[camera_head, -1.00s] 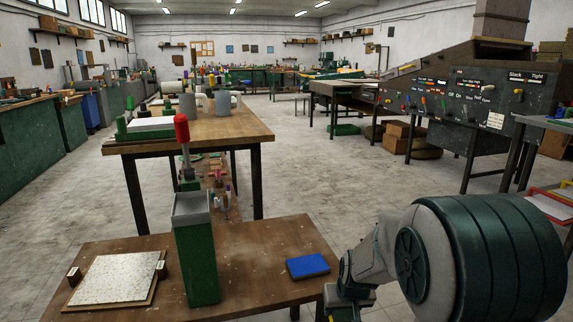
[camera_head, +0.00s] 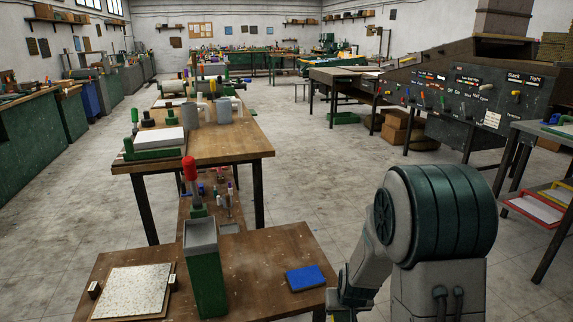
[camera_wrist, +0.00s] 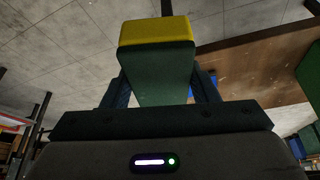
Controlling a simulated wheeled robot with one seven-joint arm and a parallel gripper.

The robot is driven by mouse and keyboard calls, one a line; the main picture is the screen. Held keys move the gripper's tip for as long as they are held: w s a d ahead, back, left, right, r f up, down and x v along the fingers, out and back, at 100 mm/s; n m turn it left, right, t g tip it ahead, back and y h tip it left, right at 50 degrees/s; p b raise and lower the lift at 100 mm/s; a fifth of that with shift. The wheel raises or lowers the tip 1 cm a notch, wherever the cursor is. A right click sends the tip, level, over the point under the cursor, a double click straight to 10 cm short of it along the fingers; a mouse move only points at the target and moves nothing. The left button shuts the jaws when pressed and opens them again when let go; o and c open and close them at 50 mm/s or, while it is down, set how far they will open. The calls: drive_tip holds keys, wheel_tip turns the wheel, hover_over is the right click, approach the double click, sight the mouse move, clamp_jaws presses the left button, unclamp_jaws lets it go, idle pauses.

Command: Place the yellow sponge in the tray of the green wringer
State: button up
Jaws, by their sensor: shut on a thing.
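The green wringer (camera_head: 207,285) stands upright on the near wooden table in the head view. It has a grey tray (camera_head: 201,236) at its top and a lever with a red handle (camera_head: 190,169). In the wrist view my gripper (camera_wrist: 160,88) is shut on the yellow sponge (camera_wrist: 157,30), which has a dark green layer facing the camera. The sponge sits between the two fingers.
A blue sponge (camera_head: 306,278) lies on the near table (camera_head: 255,262), right of the wringer. A longer bench (camera_head: 238,150) stands behind. A dark control panel (camera_head: 460,105) is at the right.

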drive_tip(key=p+v, duration=0.3)
drive_tip(key=w+p+v, duration=0.1)
drive_tip(key=p+v, duration=0.1)
drive_tip(key=p, duration=0.2)
drive_tip(key=w+p+v, duration=0.1)
drive_tip(key=p+v, duration=0.2)
drive_tip(key=p, duration=0.1)
drive_tip(key=shift+s+a+r, duration=0.1)
drive_tip(key=shift+s+r, duration=0.05)
drive_tip(key=shift+r, duration=0.5)
drive_tip(key=shift+f, duration=0.1)
